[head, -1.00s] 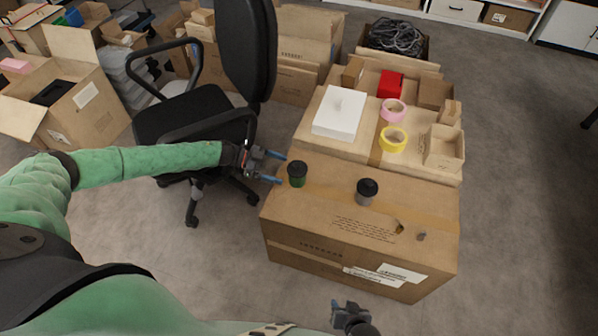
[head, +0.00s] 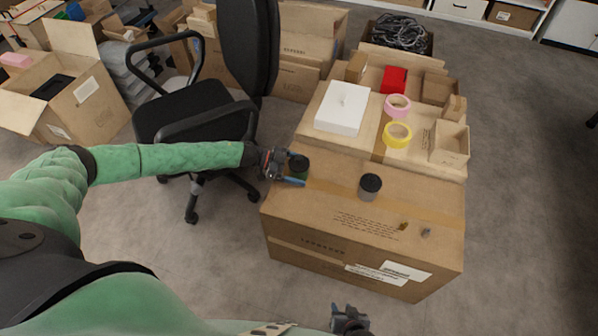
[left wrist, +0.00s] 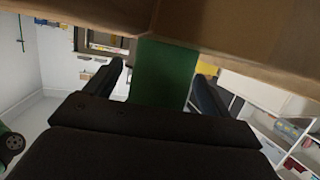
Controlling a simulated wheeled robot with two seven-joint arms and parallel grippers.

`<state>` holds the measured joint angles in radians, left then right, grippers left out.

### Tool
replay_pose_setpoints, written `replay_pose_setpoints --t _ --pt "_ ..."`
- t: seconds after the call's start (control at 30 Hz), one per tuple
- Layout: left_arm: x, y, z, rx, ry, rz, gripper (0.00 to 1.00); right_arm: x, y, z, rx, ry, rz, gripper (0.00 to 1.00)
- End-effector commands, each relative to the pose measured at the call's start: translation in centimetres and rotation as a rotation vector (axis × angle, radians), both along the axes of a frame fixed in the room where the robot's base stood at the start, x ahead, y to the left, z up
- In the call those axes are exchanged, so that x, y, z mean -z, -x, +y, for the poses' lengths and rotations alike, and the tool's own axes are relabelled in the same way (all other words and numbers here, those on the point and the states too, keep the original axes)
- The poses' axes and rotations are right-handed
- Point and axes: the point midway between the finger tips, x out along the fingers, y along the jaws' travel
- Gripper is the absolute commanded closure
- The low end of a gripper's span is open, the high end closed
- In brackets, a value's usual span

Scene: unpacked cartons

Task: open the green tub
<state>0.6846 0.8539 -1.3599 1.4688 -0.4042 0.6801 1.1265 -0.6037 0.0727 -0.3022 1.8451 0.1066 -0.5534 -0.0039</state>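The green tub (head: 299,164) stands upright with its dark lid on, near the back left corner of the large carton's top. My left gripper (head: 297,170) reaches it from the left, its fingers on either side of the tub. In the left wrist view the tub's green wall (left wrist: 165,75) is between the two spread fingers (left wrist: 160,85), with narrow gaps, so they do not look closed on it. A grey tub with a black lid (head: 370,187) stands to the right. My right gripper (head: 350,320) is low at the bottom edge, away from the carton; its opening is unclear.
The large carton (head: 330,255) bears both tubs and small bits at its right. Behind it are a white box (head: 342,108), a pink tape roll (head: 397,106), a yellow tape roll (head: 397,135) and a red box (head: 395,79). An office chair (head: 190,112) stands close behind my left arm.

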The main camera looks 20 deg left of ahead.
Motion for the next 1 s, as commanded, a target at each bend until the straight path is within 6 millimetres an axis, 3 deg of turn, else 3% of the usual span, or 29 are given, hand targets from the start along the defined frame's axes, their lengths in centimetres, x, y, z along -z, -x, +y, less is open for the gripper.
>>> replay_pose_setpoints --t 0.03,0.27,0.57,0.83,1.0 --pt "0.0 0.0 0.0 0.000 0.000 0.000 0.25 0.0 0.0 0.0 0.000 0.000 0.000 0.64" --pt "0.0 0.0 0.0 0.000 0.000 0.000 0.69 0.0 0.0 0.0 0.000 0.000 0.001 0.64" --pt "-0.4 0.0 0.0 0.000 0.001 0.000 0.70 0.0 0.0 -0.1 0.000 0.001 0.002 0.64" --pt "-4.4 -0.1 0.1 0.000 0.001 -0.002 0.70 -0.4 0.0 -0.1 -0.001 0.002 0.003 0.64" --pt "-6.6 1.3 -3.6 0.004 0.003 -0.002 0.70 -0.8 0.0 -0.1 -0.001 0.002 0.003 0.64"
